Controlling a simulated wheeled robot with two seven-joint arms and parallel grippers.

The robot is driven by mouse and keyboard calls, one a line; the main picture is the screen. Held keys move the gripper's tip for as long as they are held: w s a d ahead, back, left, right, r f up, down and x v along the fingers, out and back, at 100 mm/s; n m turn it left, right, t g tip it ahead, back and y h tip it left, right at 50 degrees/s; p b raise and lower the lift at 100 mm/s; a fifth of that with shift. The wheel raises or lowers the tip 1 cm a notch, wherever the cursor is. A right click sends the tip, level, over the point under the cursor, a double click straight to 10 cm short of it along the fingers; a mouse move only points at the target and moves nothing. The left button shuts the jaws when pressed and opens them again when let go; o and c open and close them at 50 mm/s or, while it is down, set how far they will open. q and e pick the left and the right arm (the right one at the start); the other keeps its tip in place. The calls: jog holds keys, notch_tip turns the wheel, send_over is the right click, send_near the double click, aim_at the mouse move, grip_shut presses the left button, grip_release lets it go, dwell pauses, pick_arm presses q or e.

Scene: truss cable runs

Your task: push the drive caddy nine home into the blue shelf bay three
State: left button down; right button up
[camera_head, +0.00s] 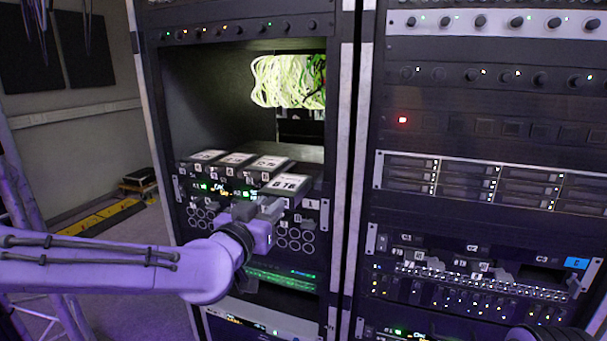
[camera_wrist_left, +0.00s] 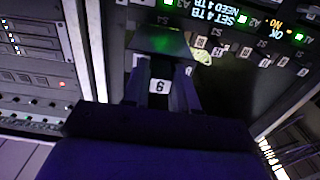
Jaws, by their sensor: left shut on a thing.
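My left gripper (camera_head: 262,208) is at the front of the drive shelf in the left rack, shut on a caddy handle. In the left wrist view, a white tag reading 9 (camera_wrist_left: 159,86) marks drive caddy nine between the two fingers. A green-lit surface (camera_wrist_left: 160,43) shows beyond it. In the head view the fingers and wrist cover most of the caddy's front. The drive shelf (camera_head: 312,205) has a row of bays with small tags and lit displays. I cannot read which bay is three or how deep the caddy sits.
Several drives with white labels (camera_head: 270,163) lie in a row at the shelf's top. Pale cables (camera_head: 285,82) hang above them. The right rack has a blue tag (camera_head: 577,263) by a shelf with several handles and a dark gap. A rack post (camera_head: 344,170) stands between.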

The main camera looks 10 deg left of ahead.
pick_arm(q)
jog(key=shift+s+a+r+p, duration=0.1)
jog(key=shift+s+a+p, duration=0.1)
jog(key=shift+s, duration=0.85)
jog(key=shift+s+a+p, duration=0.1)
jog(key=shift+s+a, duration=0.1)
jog(key=shift+s, duration=0.8)
jog(key=shift+w, duration=0.1)
